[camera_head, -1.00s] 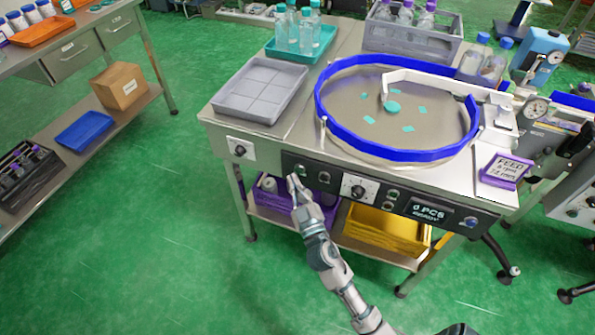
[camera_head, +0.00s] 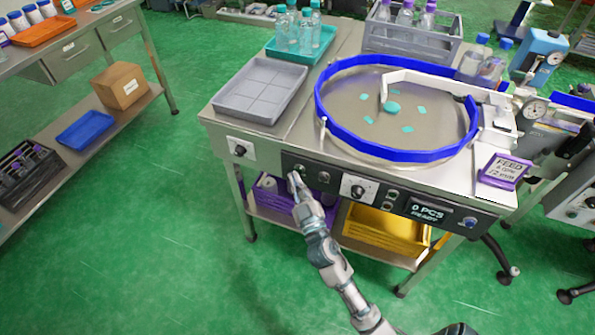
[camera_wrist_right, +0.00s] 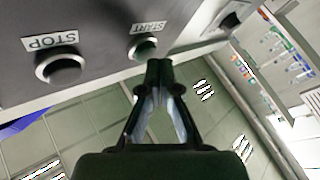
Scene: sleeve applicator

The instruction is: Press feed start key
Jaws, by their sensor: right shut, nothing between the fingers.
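In the head view, the start key (camera_head: 299,168) is at the left end of the dark control panel (camera_head: 340,180). My right gripper (camera_head: 293,176) is shut and empty, its tips close to the panel by this key. In the right wrist view its fingertips (camera_wrist_right: 159,66) are just below and right of the start key. I cannot tell whether they touch it. My left gripper is not in view.
The panel has a dial (camera_head: 358,189) and a display (camera_head: 428,212) reading 0 PCS READY. Above is a blue-rimmed round feeder (camera_head: 345,147). A purple bin (camera_head: 268,196) and a yellow bin (camera_head: 385,232) sit below. The green floor at left is clear.

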